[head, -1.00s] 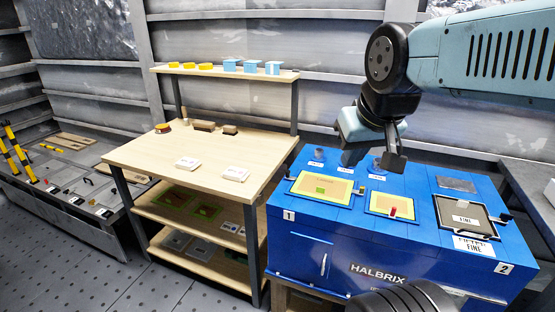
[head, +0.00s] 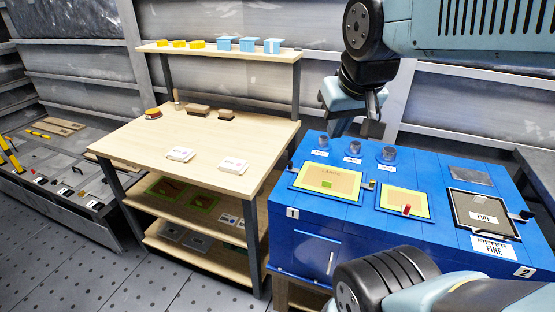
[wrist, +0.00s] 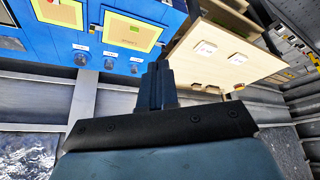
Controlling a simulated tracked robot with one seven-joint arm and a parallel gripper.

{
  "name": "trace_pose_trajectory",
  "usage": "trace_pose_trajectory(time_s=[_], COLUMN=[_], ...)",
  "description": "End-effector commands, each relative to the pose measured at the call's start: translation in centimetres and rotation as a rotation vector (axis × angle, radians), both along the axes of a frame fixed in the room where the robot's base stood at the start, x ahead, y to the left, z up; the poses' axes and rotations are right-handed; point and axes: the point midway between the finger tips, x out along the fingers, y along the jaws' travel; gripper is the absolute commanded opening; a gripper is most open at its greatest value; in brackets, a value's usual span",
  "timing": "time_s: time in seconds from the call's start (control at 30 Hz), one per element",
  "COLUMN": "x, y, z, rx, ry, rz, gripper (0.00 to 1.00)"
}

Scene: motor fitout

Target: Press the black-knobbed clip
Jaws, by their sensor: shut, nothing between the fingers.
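The blue HALBRIX machine (head: 310,225) has framed panels on its top. Small black clip parts show at the right corner of the panel labelled FINE (head: 525,215) and by the left edge of the large yellow-edged panel (head: 290,166). I cannot tell for sure which is the black-knobbed clip. A red-knobbed clip (head: 406,210) is on the middle panel. My gripper (head: 355,129) is shut and empty, above and behind the machine's back edge, apart from every clip. In the wrist view its fingers (wrist: 157,82) point toward the machine's back edge and the wooden bench.
Three grey round knobs (head: 353,148) stand along the machine's back. A wooden bench (head: 205,150) with white boxes and brushes stands to the left, with yellow and blue blocks on its upper shelf (head: 215,50). A grey drawer unit (head: 60,175) is at far left.

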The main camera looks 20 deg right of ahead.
Motion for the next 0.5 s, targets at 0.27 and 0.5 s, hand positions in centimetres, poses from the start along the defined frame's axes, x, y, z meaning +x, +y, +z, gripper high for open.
trace_pose_trajectory(time_s=[0.27, 0.5], x=[5.4, 11.1], y=[-0.9, -1.2], z=[-2.4, -5.2], rx=[-0.137, -0.267], ry=[0.083, 0.107], rz=[-0.095, -0.152], gripper=[0.0, 0.0])
